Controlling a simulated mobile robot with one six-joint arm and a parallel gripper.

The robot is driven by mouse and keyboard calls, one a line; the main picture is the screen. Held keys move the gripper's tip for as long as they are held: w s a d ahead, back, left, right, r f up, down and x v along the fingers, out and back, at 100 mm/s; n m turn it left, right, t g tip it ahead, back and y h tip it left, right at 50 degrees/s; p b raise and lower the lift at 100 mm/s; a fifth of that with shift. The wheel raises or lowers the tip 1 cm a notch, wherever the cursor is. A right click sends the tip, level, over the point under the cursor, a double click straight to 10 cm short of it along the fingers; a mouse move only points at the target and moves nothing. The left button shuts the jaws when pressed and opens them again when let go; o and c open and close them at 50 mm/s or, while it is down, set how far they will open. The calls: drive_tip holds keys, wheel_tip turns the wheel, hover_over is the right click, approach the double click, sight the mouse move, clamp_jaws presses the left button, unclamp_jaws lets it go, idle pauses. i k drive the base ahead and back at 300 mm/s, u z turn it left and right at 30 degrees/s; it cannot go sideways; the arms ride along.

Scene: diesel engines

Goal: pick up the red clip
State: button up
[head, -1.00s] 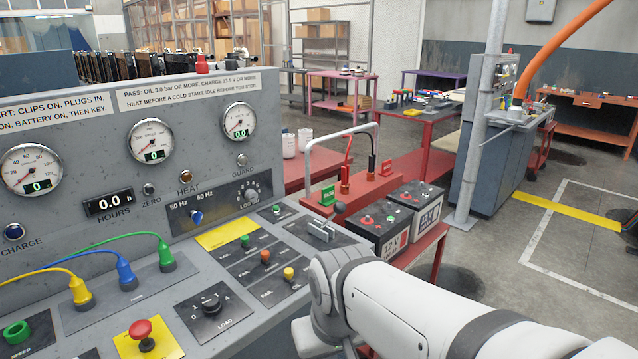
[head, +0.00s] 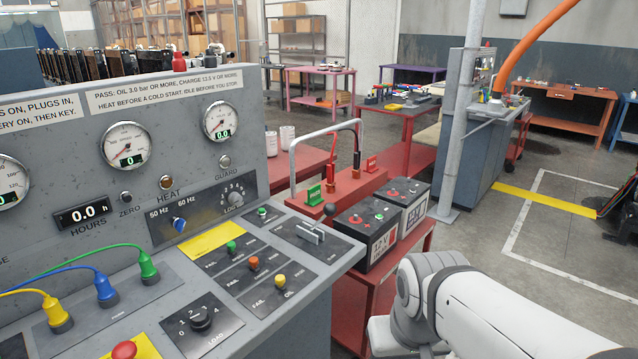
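Two clips stand upright on the red box beside the batteries. The red clip (head: 330,170) is the left one, with a red cable looping up from it. A darker clip (head: 357,159) stands to its right. Both are small in the picture, and I cannot tell exactly what they grip. The two black batteries (head: 368,234) with red and green caps sit on a red stand in front of them. My white arm shows at the bottom right, in front of the stand and apart from the clips. My gripper is out of view.
The grey control panel (head: 135,190) with gauges and switches fills the left. A bent grey rail (head: 292,165) rises by the clips. A grey post (head: 458,130) and cabinet stand behind the batteries. Open floor (head: 500,255) lies to the right.

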sight(330, 185)
drive_tip(key=z, duration=0.4)
drive_tip(key=i, duration=1.3)
drive_tip(key=u, duration=3.55)
